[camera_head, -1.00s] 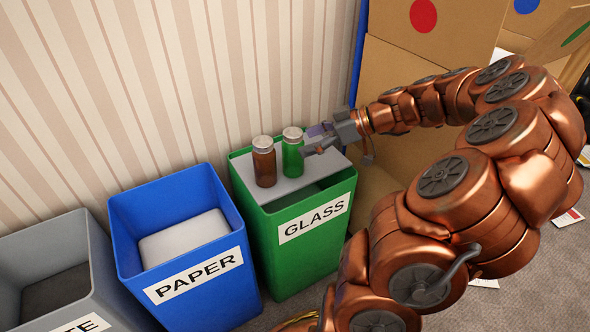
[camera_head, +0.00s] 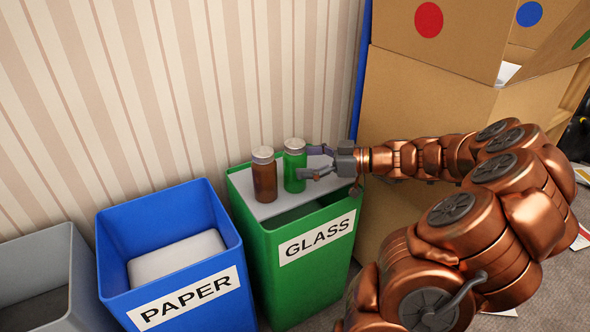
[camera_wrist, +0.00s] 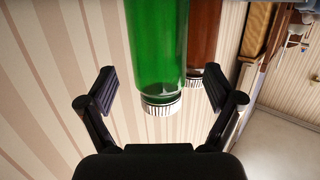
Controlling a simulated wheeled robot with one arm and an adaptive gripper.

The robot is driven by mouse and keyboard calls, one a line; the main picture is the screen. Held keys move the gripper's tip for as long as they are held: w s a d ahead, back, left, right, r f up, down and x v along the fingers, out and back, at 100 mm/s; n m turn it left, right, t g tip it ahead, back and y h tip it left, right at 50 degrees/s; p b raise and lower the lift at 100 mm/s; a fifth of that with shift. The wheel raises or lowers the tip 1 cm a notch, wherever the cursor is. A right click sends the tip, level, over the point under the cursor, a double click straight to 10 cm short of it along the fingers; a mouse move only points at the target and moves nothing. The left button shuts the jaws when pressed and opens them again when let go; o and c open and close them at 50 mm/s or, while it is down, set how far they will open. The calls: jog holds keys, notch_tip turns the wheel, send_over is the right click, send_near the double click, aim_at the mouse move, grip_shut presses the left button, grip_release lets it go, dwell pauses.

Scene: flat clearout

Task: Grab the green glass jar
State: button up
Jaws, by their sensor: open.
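The green glass jar (camera_head: 295,166) with a pale lid stands upright on a grey board across the top of the green GLASS bin (camera_head: 305,258). My gripper (camera_head: 312,162) is open just to the right of the jar, with its fingers pointing left at it. In the wrist view the green jar (camera_wrist: 157,50) appears upside down between and beyond the two open fingers (camera_wrist: 160,92). I cannot tell whether a finger touches it. A brown jar (camera_head: 264,177) stands close to the left of the green one and shows behind it in the wrist view.
The blue PAPER bin (camera_head: 178,298), with a white object inside, stands left of the glass bin. A grey bin (camera_head: 70,275) is further left. Striped wall (camera_head: 200,80) lies close behind the jars. Cardboard boxes (camera_head: 415,95) stand to the right.

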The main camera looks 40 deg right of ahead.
aim_at(295, 162)
jog(key=shift+b+x, duration=0.35)
jog(key=shift+x, duration=1.2)
jog(key=c, duration=1.5)
